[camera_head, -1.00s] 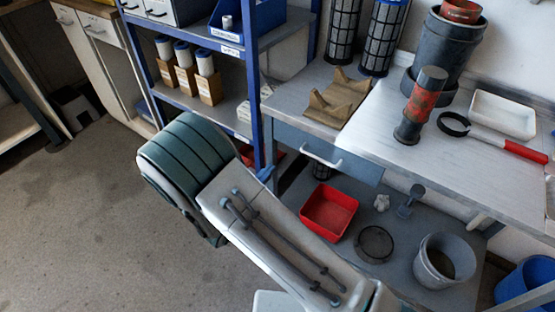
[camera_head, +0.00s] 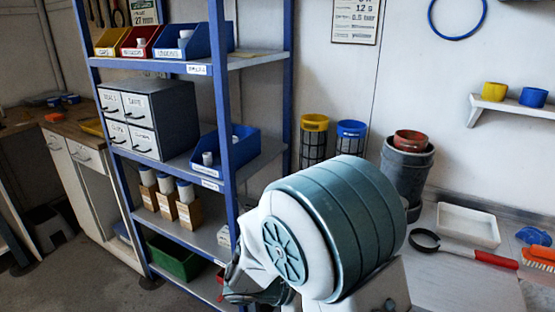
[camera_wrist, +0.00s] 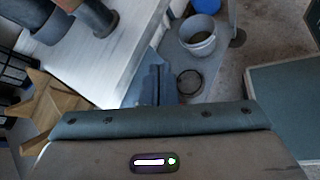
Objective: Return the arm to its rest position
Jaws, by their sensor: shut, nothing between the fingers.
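My arm's large teal and white joint (camera_head: 335,235) fills the lower middle of the head view, in front of the bench. It hides part of the bench. In the wrist view, my gripper's body with a lit strip lies along the bottom. My gripper (camera_wrist: 158,84) shows its narrow grey-blue fingers pointing away, close together, with nothing held. It hangs in the air beside the bench edge, above the lower shelf.
The blue shelf rack (camera_head: 222,120) with bins and a drawer cabinet (camera_head: 150,118) stands left of my arm. The white bench (camera_head: 460,275) bears a tray (camera_head: 468,226) and a red-handled tool (camera_head: 475,256). The wrist view shows a grey bucket (camera_wrist: 199,46) and a dark ring (camera_wrist: 189,84).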

